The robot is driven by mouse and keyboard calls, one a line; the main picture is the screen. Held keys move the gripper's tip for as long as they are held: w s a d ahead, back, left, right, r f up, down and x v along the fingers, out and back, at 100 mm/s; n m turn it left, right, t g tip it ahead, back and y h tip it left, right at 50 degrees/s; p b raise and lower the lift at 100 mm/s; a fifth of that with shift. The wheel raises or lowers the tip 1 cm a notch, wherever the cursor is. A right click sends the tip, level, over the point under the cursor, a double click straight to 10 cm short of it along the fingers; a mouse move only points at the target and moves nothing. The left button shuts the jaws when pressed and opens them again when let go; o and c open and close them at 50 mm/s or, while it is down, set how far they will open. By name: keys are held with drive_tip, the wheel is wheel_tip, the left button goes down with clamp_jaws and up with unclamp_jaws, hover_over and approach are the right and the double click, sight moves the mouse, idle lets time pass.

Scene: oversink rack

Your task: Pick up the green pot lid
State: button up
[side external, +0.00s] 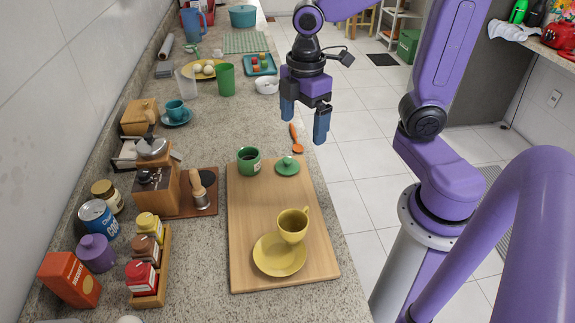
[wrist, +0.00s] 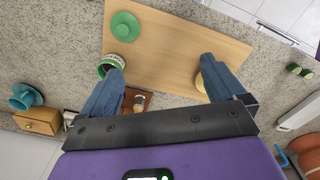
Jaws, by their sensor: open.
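The green pot lid (side external: 287,166) lies flat, knob up, near the far right corner of the wooden board (side external: 240,265). It also shows in the wrist view (wrist: 125,26) at the upper left, clear of my fingers. The green pot (side external: 248,160) stands open just left of the lid, apart from it; the wrist view shows it too (wrist: 104,67), partly behind my left finger. My gripper (side external: 304,125) is open and empty, fingers pointing down, above and beyond the lid near the counter's right edge.
A yellow cup (side external: 292,225) and yellow saucer (side external: 279,255) are at the board's near end. An orange spoon (side external: 296,138) lies beyond the board. A coffee tamper (side external: 200,190) and a spice rack (side external: 150,280) stand left of the board. The board's middle is bare.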

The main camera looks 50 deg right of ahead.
drive_tip(key=w+d+n, duration=0.1)
drive_tip(key=w+d, duration=0.3)
drive_tip(key=w, duration=0.2)
hover_over(287, 159)
drive_tip(key=f, duration=1.1)
drive_tip(key=shift+s+d, duration=0.15)
drive_tip(key=shift+s, duration=0.05)
drive_tip(key=shift+w+f, duration=0.2)
drive_tip(key=shift+f, duration=2.55)
drive_tip(key=c, duration=1.1)
